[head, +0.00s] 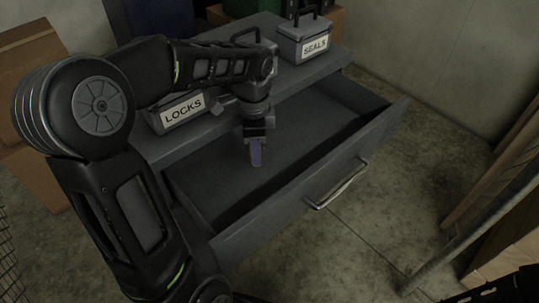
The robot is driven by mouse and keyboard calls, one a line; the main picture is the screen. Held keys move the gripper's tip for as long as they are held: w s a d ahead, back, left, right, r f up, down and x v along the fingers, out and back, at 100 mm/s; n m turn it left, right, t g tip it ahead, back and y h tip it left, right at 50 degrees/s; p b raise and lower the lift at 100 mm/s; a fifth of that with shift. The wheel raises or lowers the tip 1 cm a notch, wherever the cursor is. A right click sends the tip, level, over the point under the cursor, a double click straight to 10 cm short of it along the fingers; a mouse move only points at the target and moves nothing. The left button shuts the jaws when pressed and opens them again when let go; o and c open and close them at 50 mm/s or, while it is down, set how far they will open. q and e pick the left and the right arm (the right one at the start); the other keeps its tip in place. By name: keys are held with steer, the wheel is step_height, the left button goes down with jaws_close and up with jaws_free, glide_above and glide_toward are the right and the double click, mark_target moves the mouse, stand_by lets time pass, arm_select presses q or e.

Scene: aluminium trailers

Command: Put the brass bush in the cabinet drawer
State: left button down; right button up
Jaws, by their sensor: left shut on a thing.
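The cabinet drawer (279,215) is pulled open, and its inside looks empty apart from what my arm hides. My left gripper (256,159) points down over the drawer opening, with its purplish fingers close together. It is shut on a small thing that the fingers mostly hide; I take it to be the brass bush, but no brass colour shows. The gripper seems to be above the drawer floor; the exact height is hard to tell. My right gripper is not in view; only a dark bit of my right arm shows at the lower right corner.
A grey LOCKS box (185,110) and a grey SEALS box (304,41) stand on the cabinet top (330,64). The drawer handle (337,186) faces the concrete floor (400,205), which is clear. Cardboard boxes (37,186) stand at left, wooden panels (505,205) at right.

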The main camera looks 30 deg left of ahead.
arm_select(q)
glide_above(257, 181)
steer(key=shift+f+b, duration=0.4)
steer(key=shift+f, duration=1.85)
steer(key=shift+f+b, duration=0.55)
steer(key=shift+f, duration=1.95)
steer(key=shift+f, duration=0.1)
steer(key=shift+f, duration=0.1)
steer(key=c, duration=0.9)
jaws_free()
step_height(257, 181, up, 12)
steer(key=shift+r+p, duration=0.2)
steer(key=shift+p, duration=1.05)
